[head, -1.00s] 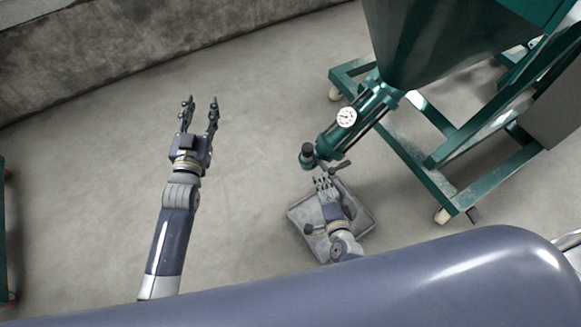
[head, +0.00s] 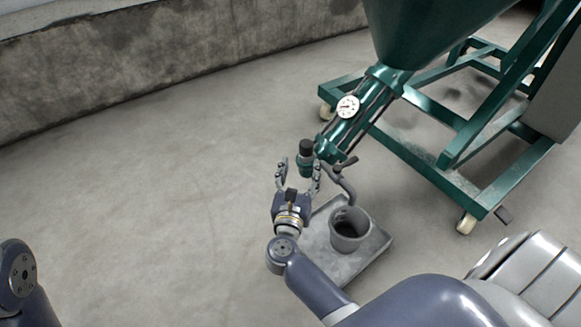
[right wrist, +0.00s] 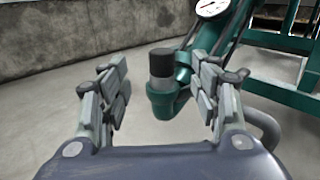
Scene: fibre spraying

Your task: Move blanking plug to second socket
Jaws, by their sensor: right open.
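The blanking plug (head: 306,147) has a black top and sits upright in a green socket (head: 305,163) at the lower end of the green pump tube (head: 350,120). In the right wrist view the plug (right wrist: 161,63) shows a black top above a grey body, seated in the green socket (right wrist: 161,103). My right gripper (head: 300,170) is open, its fingers apart on either side of the socket. In the right wrist view the right gripper (right wrist: 163,92) has visible gaps to the plug on both sides. I cannot make out a second socket. My left gripper is out of view.
A grey bucket (head: 350,230) stands on a grey tray (head: 368,268) just right of my right gripper. A bent pipe with a lever (head: 342,178) hangs beside the socket. The green wheeled frame (head: 420,160) stands behind right. The floor at left is clear.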

